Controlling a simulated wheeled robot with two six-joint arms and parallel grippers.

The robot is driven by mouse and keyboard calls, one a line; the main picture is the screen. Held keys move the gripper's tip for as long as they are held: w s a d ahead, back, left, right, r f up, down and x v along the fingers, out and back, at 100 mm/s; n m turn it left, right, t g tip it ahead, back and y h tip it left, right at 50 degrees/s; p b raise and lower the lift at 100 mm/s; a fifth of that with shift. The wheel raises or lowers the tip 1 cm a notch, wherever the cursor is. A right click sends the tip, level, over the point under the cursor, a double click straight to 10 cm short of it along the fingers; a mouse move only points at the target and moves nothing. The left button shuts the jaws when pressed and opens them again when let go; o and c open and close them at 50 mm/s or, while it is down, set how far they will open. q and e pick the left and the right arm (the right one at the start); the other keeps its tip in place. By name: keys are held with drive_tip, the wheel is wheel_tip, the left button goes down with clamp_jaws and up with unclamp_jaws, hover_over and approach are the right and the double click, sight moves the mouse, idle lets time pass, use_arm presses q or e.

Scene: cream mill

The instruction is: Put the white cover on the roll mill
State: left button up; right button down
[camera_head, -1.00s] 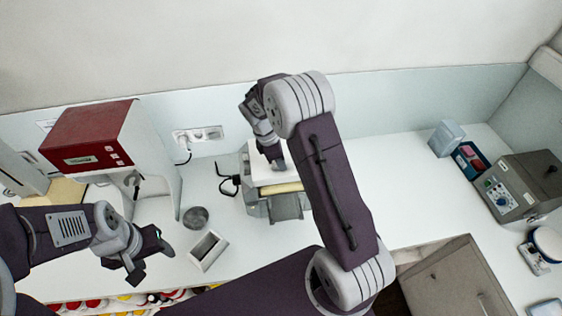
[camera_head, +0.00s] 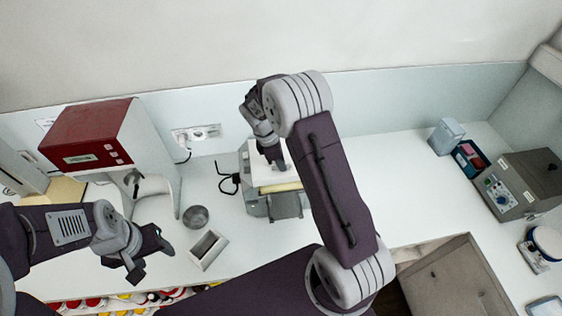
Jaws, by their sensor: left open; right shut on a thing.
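The roll mill (camera_head: 286,206) stands on the counter in the middle of the head view, with a pale yellow roll showing at its front. The white cover (camera_head: 261,174) is at the top of the mill, above the roll. My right gripper (camera_head: 272,160) is at the cover and shut on it; its fingertips are partly hidden by my own arm. I cannot tell whether the cover rests fully on the mill. My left gripper (camera_head: 152,262) is open and empty over the counter at the lower left, well apart from the mill.
A round grey bowl (camera_head: 195,217) and a white rectangular tray (camera_head: 222,241) stand left of the mill. A red-topped machine (camera_head: 90,138) is at the back left. A grey control box (camera_head: 520,185) is at the right.

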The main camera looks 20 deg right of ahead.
drive_tip(key=shift+f, duration=0.2)
idle(0.6)
drive_tip(key=c, duration=1.4)
unclamp_jaws()
drive_tip(key=shift+c, duration=0.2)
drive_tip(key=shift+w+a+r+b, duration=0.15)
drive_tip(key=shift+r+b, duration=0.15)
drive_tip(key=shift+b, duration=0.15)
drive_tip(key=b+v, duration=0.3)
drive_tip(key=v, duration=0.4)
drive_tip(key=shift+a+r, duration=0.1)
drive_tip(key=shift+r, duration=0.65)
